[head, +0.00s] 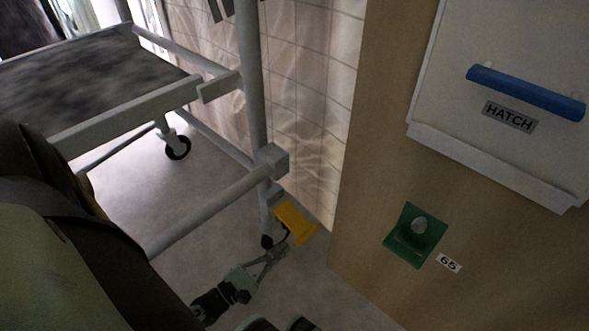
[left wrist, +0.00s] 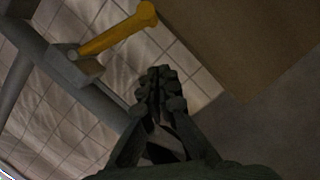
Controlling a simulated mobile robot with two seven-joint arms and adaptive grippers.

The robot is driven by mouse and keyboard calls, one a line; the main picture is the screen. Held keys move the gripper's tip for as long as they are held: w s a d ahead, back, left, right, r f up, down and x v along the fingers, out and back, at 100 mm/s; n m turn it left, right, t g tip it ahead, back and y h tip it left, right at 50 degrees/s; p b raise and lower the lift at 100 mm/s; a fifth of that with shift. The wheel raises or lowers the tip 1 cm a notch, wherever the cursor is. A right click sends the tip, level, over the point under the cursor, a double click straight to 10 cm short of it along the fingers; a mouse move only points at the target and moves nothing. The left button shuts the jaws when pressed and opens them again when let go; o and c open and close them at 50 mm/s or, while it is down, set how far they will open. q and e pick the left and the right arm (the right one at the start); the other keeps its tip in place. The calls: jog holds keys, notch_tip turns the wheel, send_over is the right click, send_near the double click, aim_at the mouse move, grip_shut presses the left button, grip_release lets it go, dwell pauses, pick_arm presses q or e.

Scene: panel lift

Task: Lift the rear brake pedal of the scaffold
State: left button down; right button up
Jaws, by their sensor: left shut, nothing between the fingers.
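The yellow brake pedal (head: 296,223) sticks out low at the foot of the scaffold's near upright, close to the floor. It also shows at the upper left of the left wrist view (left wrist: 118,30), joined to a grey fitting. The grey tubular scaffold (head: 255,110) stands at the left. My left gripper (head: 272,244) is low beside the pedal, on its near left side. Its fingers (left wrist: 158,80) are shut and empty, and in the left wrist view they show apart from the pedal. The wheel by the pedal is mostly hidden.
A wooden panel (head: 380,150) stands right of the pedal, with a green bracket (head: 415,235), a "65" label (head: 449,263) and a white hatch (head: 500,60) with a blue handle (head: 525,92). A tiled wall (head: 310,90) is behind. Floor between scaffold and panel is clear.

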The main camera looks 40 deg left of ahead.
aim_at(294, 221)
pick_arm(q)
jog(key=shift+w+d+r, duration=0.7)
jog(key=shift+d+r, duration=0.05)
jog(key=shift+r, duration=0.25)
jog(key=shift+w+d+r, duration=0.65)
jog(key=shift+d+r, duration=0.05)
jog(key=shift+r, duration=0.25)
